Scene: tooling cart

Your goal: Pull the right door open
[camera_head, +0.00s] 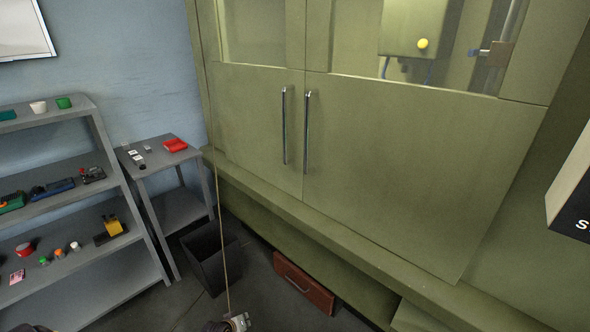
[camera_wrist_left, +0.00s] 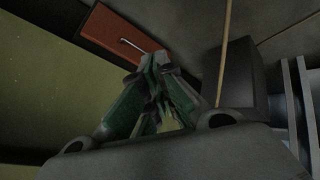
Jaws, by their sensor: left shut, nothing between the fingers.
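The right door (camera_head: 410,165) is a green cabinet panel with a window in its upper part. Its vertical metal handle (camera_head: 307,130) is near its left edge. The left door (camera_head: 260,125) has a matching handle (camera_head: 284,125) close beside it. Both doors look shut, flush with each other. My left gripper (camera_head: 240,322) shows only in part at the bottom edge of the head view, well below and left of the handles. In the left wrist view its fingers (camera_wrist_left: 155,65) are together with nothing between them. My right gripper is not in view.
A red-brown drawer or box (camera_head: 303,283) with a handle lies below the cabinet. A dark open bin (camera_head: 212,258) stands left of it. A thin cord (camera_head: 218,200) hangs in front. Grey shelves (camera_head: 85,225) and a small table (camera_head: 150,165) stand left. A dark sign box (camera_head: 572,195) juts in at right.

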